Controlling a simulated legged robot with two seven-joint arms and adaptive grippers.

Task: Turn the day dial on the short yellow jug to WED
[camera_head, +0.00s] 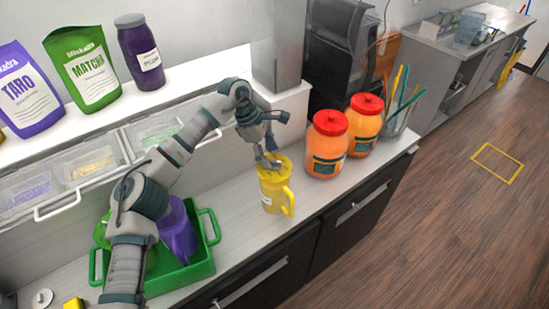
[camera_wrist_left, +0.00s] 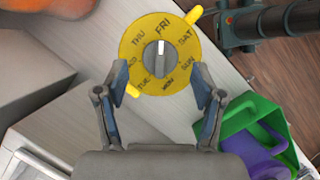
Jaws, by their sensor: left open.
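The short yellow jug (camera_head: 272,190) stands upright on the counter, its handle toward the front right. Its round yellow lid (camera_wrist_left: 132,62) carries day names in a ring. A grey dial knob (camera_wrist_left: 158,56) sits at the lid's centre. The white mark on the knob points up in the left wrist view, toward FRI. My left gripper (camera_head: 268,158) is right above the lid. In the left wrist view its fingers (camera_wrist_left: 160,80) are open, spread either side of the knob. My right gripper is not in view.
A green tray (camera_head: 202,268) with a purple jug (camera_head: 178,232) is left of the yellow jug. Two orange jars with red lids (camera_head: 327,145) (camera_head: 364,125) stand close on its right. A container of straws (camera_head: 398,118) is beyond them. The counter's front edge is near.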

